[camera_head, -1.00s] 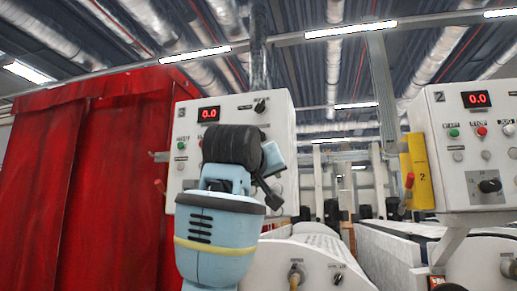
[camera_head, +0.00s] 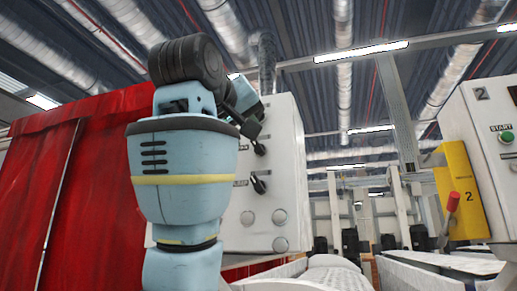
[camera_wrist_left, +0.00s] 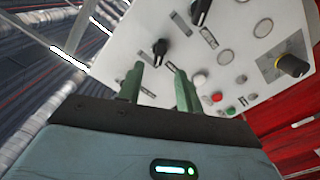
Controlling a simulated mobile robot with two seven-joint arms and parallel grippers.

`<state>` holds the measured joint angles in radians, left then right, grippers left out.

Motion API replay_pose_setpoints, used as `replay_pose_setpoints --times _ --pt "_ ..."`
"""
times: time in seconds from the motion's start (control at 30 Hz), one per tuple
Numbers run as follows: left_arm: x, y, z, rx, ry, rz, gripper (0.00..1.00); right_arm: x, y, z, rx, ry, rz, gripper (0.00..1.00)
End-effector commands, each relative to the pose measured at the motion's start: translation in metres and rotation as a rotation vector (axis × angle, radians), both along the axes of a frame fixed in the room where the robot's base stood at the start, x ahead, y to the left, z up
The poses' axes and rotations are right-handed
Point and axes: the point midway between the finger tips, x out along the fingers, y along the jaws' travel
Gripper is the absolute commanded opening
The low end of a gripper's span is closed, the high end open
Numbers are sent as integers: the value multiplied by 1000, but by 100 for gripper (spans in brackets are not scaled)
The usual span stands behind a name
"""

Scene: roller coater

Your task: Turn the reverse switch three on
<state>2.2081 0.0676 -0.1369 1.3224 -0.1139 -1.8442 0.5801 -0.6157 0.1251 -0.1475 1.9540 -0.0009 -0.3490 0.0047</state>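A white control panel (camera_head: 270,215) stands behind my left arm in the head view. Two black rotary switches (camera_head: 259,184) show along its right side, one above the other. The left wrist view shows two black switches on this panel: one (camera_wrist_left: 160,47) just beyond my fingertips, roughly in line with the gap between them, and another (camera_wrist_left: 201,10) farther up. Their labels are too small to read. My left gripper (camera_wrist_left: 159,71) is open with its green fingers apart and nothing visibly held between them. In the head view my arm hides much of the panel. My right gripper is not in view.
Red curtains (camera_head: 75,190) hang at left. A second panel (camera_head: 472,120) and a yellow plate (camera_head: 462,180) stand at right.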

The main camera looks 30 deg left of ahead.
Motion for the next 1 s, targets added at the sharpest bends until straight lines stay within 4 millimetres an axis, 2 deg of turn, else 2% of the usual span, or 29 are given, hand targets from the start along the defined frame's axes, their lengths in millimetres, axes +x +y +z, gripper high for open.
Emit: replay_pose_setpoints --times 0.17,0.4,0.6,0.73,1.0 --pt "11 3 -1 0 4 0 35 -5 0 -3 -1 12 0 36" --pt "46 11 -1 1 4 1 35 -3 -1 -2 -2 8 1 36" --pt "68 17 0 0 2 1 35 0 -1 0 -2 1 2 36" --pt "75 18 0 0 1 0 35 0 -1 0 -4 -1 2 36" --pt "76 18 0 0 0 0 35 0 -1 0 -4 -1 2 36"
